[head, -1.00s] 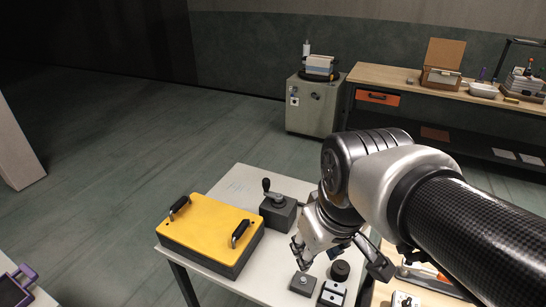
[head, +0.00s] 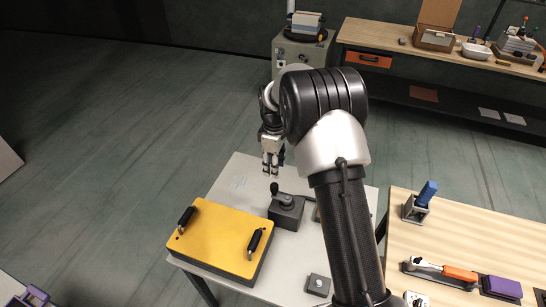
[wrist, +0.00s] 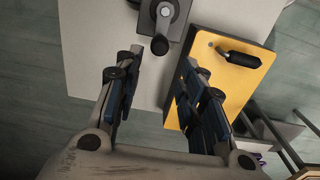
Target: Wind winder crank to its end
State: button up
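The winder (head: 285,214) is a dark grey box on the white table, with a crank (head: 286,198) on top. My gripper (head: 270,173) hangs pointing down above the knob in the head view. In the wrist view my gripper (wrist: 157,75) is open and empty, its two fingers well apart.
A yellow-topped box (head: 215,236) with two black handles stands close left of the winder on the white table (head: 240,175). A wooden bench (head: 455,230) with tools is at right.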

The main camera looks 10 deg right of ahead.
aim_at(274, 184)
jog(key=shift+f+b, duration=2.9)
jog(key=shift+f, duration=1.6)
